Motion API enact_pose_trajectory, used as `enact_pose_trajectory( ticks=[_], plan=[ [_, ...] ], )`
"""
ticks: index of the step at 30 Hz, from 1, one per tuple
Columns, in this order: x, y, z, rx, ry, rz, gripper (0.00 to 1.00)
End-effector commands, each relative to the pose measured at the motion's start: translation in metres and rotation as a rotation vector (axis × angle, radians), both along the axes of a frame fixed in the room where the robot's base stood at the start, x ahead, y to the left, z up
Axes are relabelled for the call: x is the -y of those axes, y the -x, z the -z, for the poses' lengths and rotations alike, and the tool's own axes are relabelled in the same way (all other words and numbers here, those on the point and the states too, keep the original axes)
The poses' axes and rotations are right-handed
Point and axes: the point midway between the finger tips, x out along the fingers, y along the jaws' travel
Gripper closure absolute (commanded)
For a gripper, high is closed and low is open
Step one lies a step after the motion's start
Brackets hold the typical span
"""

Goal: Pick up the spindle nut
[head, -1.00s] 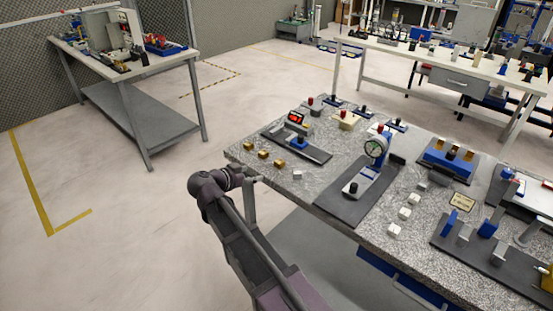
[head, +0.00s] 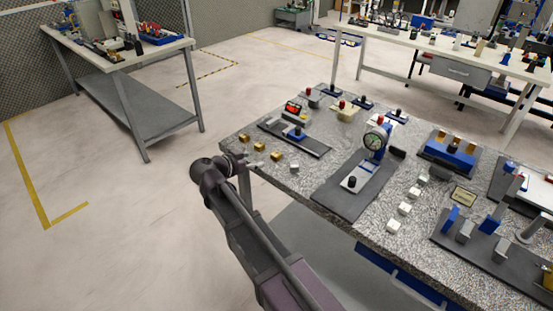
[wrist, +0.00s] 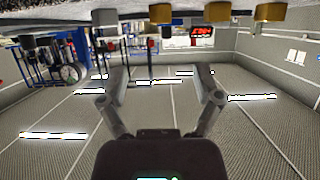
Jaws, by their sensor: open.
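A row of small brass-coloured pieces stands along the near left edge of the speckled bench: one at the far end (head: 244,137), a middle one (head: 262,146) and a nearer one (head: 277,155). A silver-grey piece (head: 294,169) ends the row. I cannot tell by looks which is the spindle nut. My gripper (head: 257,164) is at the bench edge beside this row. In the wrist view my gripper (wrist: 161,76) is open and empty, its fingers apart. There the picture is upside down, with the brass pieces (wrist: 217,12) and grey piece (wrist: 105,17) beyond the fingers.
A dark fixture plate (head: 305,143) lies behind the row, and a dial gauge stand (head: 376,142) is right of it. Several pale blocks (head: 404,208) stand farther right. Open floor lies left of the bench.

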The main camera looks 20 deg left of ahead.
Motion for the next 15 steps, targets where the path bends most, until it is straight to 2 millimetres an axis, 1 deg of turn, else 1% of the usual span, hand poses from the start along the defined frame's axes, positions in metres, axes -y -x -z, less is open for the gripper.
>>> enact_pose_trajectory(
  ticks=[1,9,15],
  plan=[
    [0.002,-0.006,0.006,0.000,0.000,0.000,0.17],
    [0.016,-0.040,0.021,0.000,0.000,0.001,0.17],
    [0.022,-0.055,0.026,0.000,0.000,-0.001,0.17]
  ],
)
